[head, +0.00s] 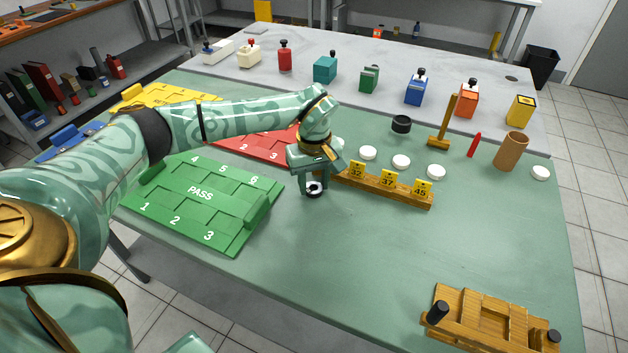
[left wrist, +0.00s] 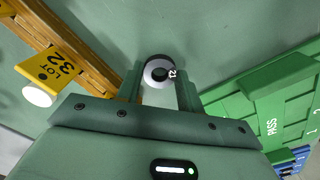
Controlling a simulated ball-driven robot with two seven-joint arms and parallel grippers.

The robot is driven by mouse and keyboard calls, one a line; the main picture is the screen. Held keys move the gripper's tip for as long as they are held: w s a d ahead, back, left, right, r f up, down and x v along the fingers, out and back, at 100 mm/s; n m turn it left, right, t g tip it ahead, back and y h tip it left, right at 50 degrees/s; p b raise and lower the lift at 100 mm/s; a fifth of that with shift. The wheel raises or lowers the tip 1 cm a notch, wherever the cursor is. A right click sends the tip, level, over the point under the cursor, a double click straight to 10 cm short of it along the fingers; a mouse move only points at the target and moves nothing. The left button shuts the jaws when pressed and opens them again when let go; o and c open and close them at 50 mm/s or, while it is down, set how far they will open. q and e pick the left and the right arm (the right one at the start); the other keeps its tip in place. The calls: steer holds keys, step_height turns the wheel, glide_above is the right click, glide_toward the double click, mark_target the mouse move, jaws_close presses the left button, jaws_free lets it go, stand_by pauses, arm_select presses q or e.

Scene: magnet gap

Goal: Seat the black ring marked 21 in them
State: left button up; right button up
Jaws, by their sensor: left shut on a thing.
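My left gripper (head: 314,189) is shut on a small black ring (left wrist: 160,71) with a pale face and a dark hole. White digits on its dark side look like 21. The ring also shows low between the fingertips in the head view, just right of the green PASS board; I cannot tell whether it touches the table. The left gripper's fingers (left wrist: 159,88) flank the ring in the left wrist view. A wooden fixture (head: 487,318) with black knobs sits at the front right, well away from this gripper.
A wooden strip (head: 400,194) with yellow tags 32, 37 and 45 lies right of the gripper, with white discs (head: 401,161) behind. The green PASS board (head: 225,222) lies left. A black cup-like piece (head: 401,124) and a mallet (head: 445,122) stand farther back. The front middle is clear.

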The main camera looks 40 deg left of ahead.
arm_select(q)
steer(key=shift+f, duration=0.15)
stand_by(0.4)
steer(key=o, duration=1.1)
steer(key=c, duration=0.5)
steer(key=shift+c, duration=0.2)
steer(key=shift+r+p, duration=1.85)
steer(key=shift+r, duration=0.5)
arm_select(e)
steer(key=r, duration=0.1)
steer(key=w+r, duration=0.1)
steer(key=r, duration=0.1)
steer(key=shift+w+t, duration=0.3)
arm_select(q)
steer(key=shift+o, duration=0.3)
steer(key=shift+f, duration=0.1)
